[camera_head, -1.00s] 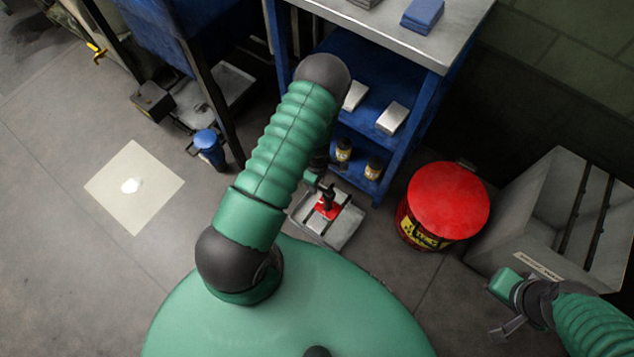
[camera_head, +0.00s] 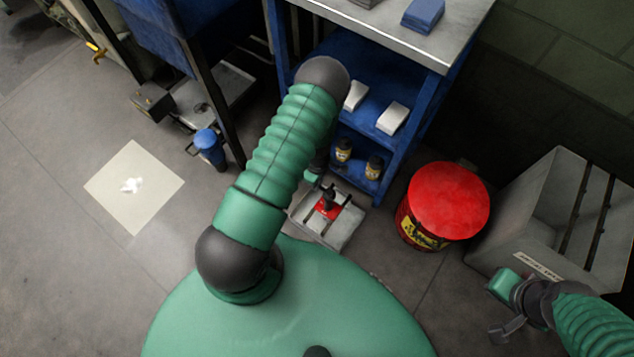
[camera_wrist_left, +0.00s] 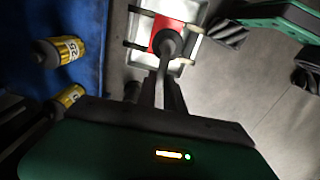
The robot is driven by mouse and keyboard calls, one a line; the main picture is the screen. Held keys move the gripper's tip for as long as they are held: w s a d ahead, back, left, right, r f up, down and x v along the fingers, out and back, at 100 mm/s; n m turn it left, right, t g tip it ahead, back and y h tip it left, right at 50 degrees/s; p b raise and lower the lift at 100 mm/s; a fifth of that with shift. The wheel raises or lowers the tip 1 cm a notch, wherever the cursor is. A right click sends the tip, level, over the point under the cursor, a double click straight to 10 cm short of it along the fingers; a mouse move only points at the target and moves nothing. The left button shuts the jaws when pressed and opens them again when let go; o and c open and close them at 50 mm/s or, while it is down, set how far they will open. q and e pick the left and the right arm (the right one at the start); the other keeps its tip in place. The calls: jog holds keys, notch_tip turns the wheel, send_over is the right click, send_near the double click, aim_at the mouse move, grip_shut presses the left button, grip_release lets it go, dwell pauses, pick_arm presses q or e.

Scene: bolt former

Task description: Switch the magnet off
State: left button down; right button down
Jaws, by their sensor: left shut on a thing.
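The magnet (camera_head: 345,228) is a grey block on the floor, with a red patch (camera_head: 327,211) and a dark upright lever (camera_head: 329,196) on top. In the left wrist view the lever's dark rod (camera_wrist_left: 165,70) runs from the red patch (camera_wrist_left: 168,30) toward my gripper. My left gripper (camera_wrist_left: 162,98) is shut on the lever. In the head view my own arm mostly hides this gripper. My right gripper (camera_head: 508,328) is at the lower right, away from the magnet; its finger gap is unclear.
A blue shelf unit (camera_head: 385,160) with small bottles (camera_head: 374,167) stands just behind the magnet. A red bin (camera_head: 447,205) and a grey bin (camera_head: 560,225) stand to the right. A blue canister (camera_head: 209,147) and a pale sheet (camera_head: 133,187) are on the left.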

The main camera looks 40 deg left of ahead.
pick_arm(q)
jog(key=shift+w+m, duration=0.15)
jog(key=shift+m, duration=0.25)
jog(key=c, duration=1.4)
grip_release()
jog(key=shift+c, duration=0.2)
notch_tip(320, 180, up, 17)
jog(key=p, duration=0.7)
jog(key=shift+f, duration=0.1)
